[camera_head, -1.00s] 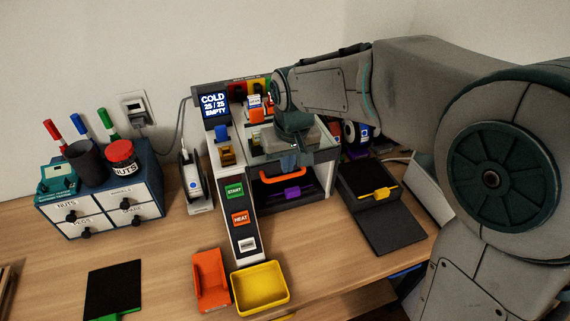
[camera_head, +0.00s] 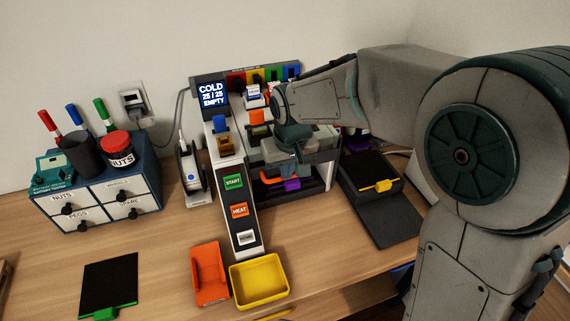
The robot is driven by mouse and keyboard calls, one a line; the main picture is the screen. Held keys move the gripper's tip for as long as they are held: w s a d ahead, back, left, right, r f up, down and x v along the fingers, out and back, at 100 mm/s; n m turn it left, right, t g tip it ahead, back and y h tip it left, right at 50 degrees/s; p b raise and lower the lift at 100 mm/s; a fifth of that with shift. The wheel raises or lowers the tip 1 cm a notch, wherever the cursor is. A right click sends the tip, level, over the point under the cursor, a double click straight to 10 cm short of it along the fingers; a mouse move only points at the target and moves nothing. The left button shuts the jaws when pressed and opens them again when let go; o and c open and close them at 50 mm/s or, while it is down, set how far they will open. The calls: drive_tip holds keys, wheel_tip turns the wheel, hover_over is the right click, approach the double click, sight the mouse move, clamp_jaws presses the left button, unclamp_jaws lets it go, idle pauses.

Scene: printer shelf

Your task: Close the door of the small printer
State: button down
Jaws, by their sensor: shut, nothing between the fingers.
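The small printer (camera_head: 328,172) stands on the desk. Its screen (camera_head: 212,95) reads COLD 25/25 EMPTY. A clear door panel with a dark frame (camera_head: 322,157) sticks out from the printer's upper front, apparently open and tilted; my arm covers part of it. My gripper (camera_head: 297,158) points down at this panel and is shut, holding nothing. Its fingertips are small and dark, and I cannot tell whether they touch the panel. Below it, inside the printer, an orange handle (camera_head: 268,181) and a purple part (camera_head: 292,184) show.
A sloped panel with START and HEAT buttons (camera_head: 240,212) runs down the front left. A yellow tray (camera_head: 260,282) and an orange holder (camera_head: 209,272) sit before it. A black box with a yellow clip (camera_head: 370,171) stands right. A drawer cabinet (camera_head: 103,203) stands left.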

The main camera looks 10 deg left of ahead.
wheel_tip(320, 180, down, 12)
drive_tip(key=b, duration=0.7)
drive_tip(key=shift+b, duration=0.4)
drive_tip(key=shift+s+f, duration=0.15)
drive_tip(key=shift+d+f, duration=0.1)
wheel_tip(320, 180, up, 15)
drive_tip(key=s+d+p, duration=0.1)
drive_tip(key=s+p, duration=0.1)
drive_tip(key=shift+f, duration=0.2)
drive_tip(key=s+d+f+m, duration=0.1)
drive_tip(key=s+d, duration=0.3)
drive_tip(key=d, duration=0.4)
drive_tip(key=s+d+f+m, duration=0.2)
drive_tip(key=s+d+m, duration=0.1)
drive_tip(key=d, duration=0.5)
drive_tip(key=s+d+f+m+t+h, duration=0.1)
drive_tip(key=s+d+m, duration=0.1)
drive_tip(key=s+d, duration=0.3)
drive_tip(key=d, duration=0.4)
drive_tip(key=shift+f, duration=0.4)
drive_tip(key=shift+a, duration=0.1)
